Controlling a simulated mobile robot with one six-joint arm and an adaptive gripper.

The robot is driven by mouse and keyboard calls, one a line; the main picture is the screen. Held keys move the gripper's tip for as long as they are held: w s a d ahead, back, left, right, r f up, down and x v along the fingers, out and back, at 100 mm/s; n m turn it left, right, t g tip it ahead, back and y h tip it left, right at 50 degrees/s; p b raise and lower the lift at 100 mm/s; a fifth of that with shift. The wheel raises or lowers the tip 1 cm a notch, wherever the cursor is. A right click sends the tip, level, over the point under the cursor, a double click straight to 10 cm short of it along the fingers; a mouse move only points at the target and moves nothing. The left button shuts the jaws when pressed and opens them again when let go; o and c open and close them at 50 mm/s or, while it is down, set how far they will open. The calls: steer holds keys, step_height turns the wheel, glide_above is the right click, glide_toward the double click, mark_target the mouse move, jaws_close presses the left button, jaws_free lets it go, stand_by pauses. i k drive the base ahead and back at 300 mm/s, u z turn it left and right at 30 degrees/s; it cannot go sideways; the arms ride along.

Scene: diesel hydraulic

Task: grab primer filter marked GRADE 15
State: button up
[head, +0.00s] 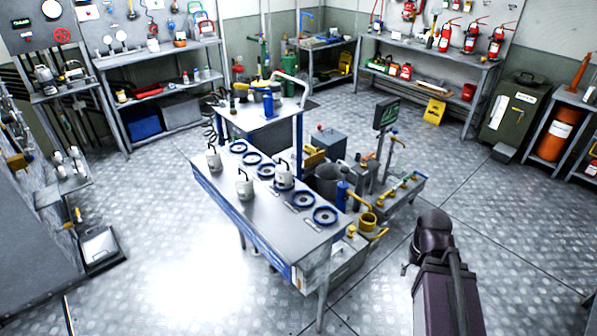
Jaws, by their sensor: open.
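Three white canister filters with dark handles stand on the grey bench (250,218) in the middle. One filter (214,160) is at the far left end, one (245,188) is near the left edge, and one (284,178) stands at a blue ring. Several blue rings, such as this one (325,215), run in a row along the bench. Small labels lie beside the rings. I cannot read any grade mark. My arm rises at the lower right. My gripper (405,269) shows only as a small grey part left of the arm, apart from the bench and filters.
A pump unit with a yellow funnel (368,221) and a screen (387,113) stands right of the bench. A small table (262,122) with a blue can adjoins it behind. Shelves line the walls. Floor is clear left of and in front of the bench.

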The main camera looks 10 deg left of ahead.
mark_target(284, 170)
steer(key=z, duration=0.15)
steer(key=i, duration=0.85)
steer(key=u, duration=0.3)
